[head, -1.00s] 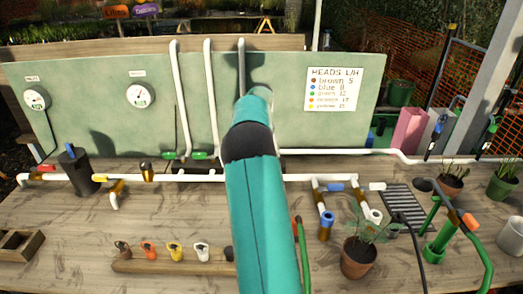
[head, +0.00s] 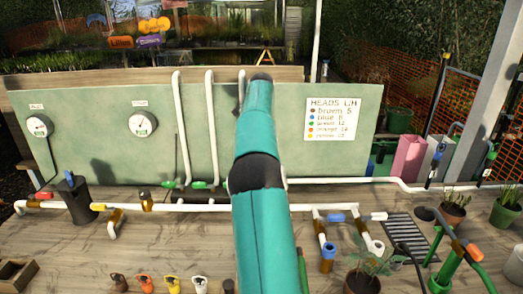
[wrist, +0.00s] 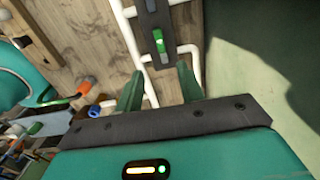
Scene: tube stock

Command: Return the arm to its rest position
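My teal arm reaches up and away over the bench (head: 160,245) in the head view. Its far end stands in front of the green panel (head: 310,155), near its top edge. My gripper's fingers are hidden there behind the arm. In the wrist view my gripper (wrist: 158,88) shows two green fingers standing apart with nothing held between them. Beyond the fingers are a white pipe (wrist: 130,35) and a green valve handle (wrist: 158,42); I cannot tell how far away they are.
White pipes (head: 180,125) rise along the panel left of my arm. A sign (head: 333,118) hangs at right. A dark cylinder (head: 75,203) stands at left. Small coloured tap heads (head: 145,285) line the front. A potted plant (head: 362,283) stands right of my arm.

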